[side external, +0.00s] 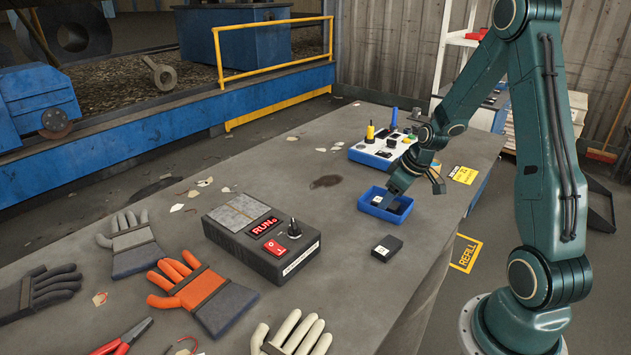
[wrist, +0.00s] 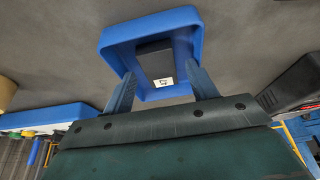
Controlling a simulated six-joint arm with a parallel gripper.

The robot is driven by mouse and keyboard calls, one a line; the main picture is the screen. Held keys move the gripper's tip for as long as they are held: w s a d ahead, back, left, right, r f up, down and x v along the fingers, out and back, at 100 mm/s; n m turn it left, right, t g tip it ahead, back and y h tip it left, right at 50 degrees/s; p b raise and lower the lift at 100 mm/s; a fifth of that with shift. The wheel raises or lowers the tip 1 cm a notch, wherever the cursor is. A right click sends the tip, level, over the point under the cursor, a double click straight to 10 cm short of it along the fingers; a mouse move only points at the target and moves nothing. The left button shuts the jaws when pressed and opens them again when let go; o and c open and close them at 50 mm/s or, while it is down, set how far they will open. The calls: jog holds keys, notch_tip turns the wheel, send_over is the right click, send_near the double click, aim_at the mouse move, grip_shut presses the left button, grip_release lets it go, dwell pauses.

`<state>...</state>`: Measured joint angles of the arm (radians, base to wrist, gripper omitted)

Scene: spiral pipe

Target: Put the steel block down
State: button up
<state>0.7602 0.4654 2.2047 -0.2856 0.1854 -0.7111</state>
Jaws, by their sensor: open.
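A dark block with a white label (wrist: 157,62) lies inside the small blue tray (wrist: 112,38) in the wrist view. My gripper (wrist: 162,75) is open, its two blue-grey fingers on either side of the block at the tray's near edge. I cannot tell whether a finger touches it. In the side view my gripper (side external: 396,188) is low at the blue tray (side external: 376,212), and partly hides the dark block (side external: 397,208) in it. A second dark block with a white label (side external: 386,249) lies on the table in front of the tray. Which block is the steel one does not show clearly.
A control box with a red switch (side external: 262,235) sits to the left. Several gloves, including an orange one (side external: 190,287), lie at the front left. The table's right edge is close.

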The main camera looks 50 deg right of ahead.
jog(key=v, duration=1.1)
jog(key=shift+r, duration=0.25)
dwell(0.3)
jog(key=s+a+r, duration=0.2)
jog(key=a+r, duration=0.6)
jog(key=a, duration=0.6)
jog(key=s+a+r+t, duration=0.1)
jog(key=s+a+r, duration=0.2)
jog(key=s+a, duration=0.6)
jog(key=shift+s+m, duration=0.3)
jog(key=shift+s, duration=0.55)
